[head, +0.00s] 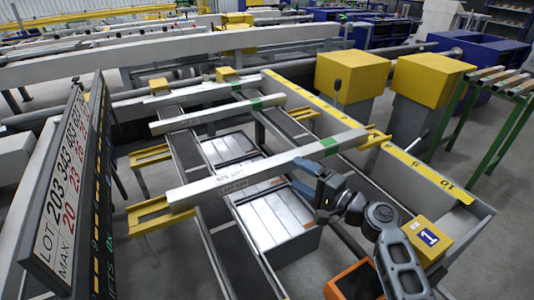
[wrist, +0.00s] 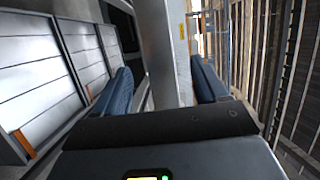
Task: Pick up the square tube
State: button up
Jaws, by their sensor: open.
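The nearest square tube (head: 225,182) is a long pale grey bar with a green band, lying across the yellow arms of the runout table. My gripper (head: 309,172) is at the near side of this tube, right of its middle and left of the green band. In the wrist view the tube (wrist: 165,45) runs between the two blue fingers of my gripper (wrist: 164,82). The fingers are open, with a visible gap between the left finger and the tube. Contact at the right finger cannot be told. Another square tube (head: 205,120) with a green band lies farther back.
Grey-lidded bins (head: 272,212) sit below the tube. A yellow numbered rail (head: 415,165) edges the table's right side. A lot sign (head: 68,180) stands at left. Two yellow-topped posts (head: 352,76) stand behind right. An orange-edged box (head: 352,280) is near my arm.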

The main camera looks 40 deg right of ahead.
aim_at(287, 167)
jog(key=shift+w+r+p, duration=0.1)
jog(key=shift+w+p, duration=0.25)
jog(key=shift+w, duration=1.65)
jog(key=w, duration=0.3)
jog(key=w+p, duration=0.1)
jog(key=shift+w+d+f, duration=0.2)
jog(key=shift+w+d, duration=0.1)
jog(key=shift+w, duration=0.1)
grip_shut()
jog(key=shift+r, duration=0.1)
